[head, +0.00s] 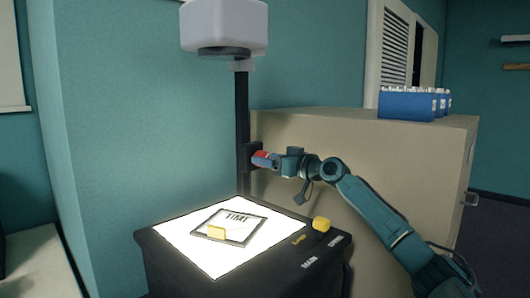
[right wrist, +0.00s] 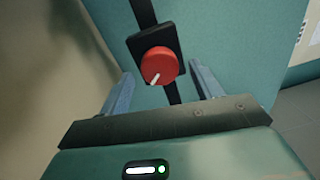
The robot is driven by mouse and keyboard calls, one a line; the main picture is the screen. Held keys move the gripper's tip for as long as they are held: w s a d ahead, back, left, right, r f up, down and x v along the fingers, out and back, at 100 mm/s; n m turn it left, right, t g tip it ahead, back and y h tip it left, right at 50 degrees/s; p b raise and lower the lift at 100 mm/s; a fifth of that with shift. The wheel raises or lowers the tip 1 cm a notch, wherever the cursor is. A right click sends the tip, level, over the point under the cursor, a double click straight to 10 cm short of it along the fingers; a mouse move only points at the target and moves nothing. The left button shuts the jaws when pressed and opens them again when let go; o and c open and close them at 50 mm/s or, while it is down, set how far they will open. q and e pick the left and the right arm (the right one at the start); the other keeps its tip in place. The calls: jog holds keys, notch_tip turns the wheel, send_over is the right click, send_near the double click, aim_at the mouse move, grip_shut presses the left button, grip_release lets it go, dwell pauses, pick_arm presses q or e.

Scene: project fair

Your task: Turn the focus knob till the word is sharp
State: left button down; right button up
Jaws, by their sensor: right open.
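The red focus knob (right wrist: 158,66) sits on a black block on the projector's dark post (head: 242,125). Its white pointer mark points to the lower left in the right wrist view. My right gripper (head: 263,160) is open in front of the knob, with one finger on each side and a visible gap to each. In the head view the gripper partly covers the knob. A framed sheet (head: 253,236) with the word TIME lies on the lit glass (head: 183,236). The projected word is not in clear view. My left gripper is out of view.
The white projector head (head: 224,25) hangs above the glass. A beige cabinet (head: 370,150) stands behind my right arm, with blue bottle packs (head: 406,105) on top.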

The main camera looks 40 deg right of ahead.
jog(key=shift+w+a, duration=0.15)
jog(key=shift+w, duration=0.85)
jog(key=shift+c, duration=0.5)
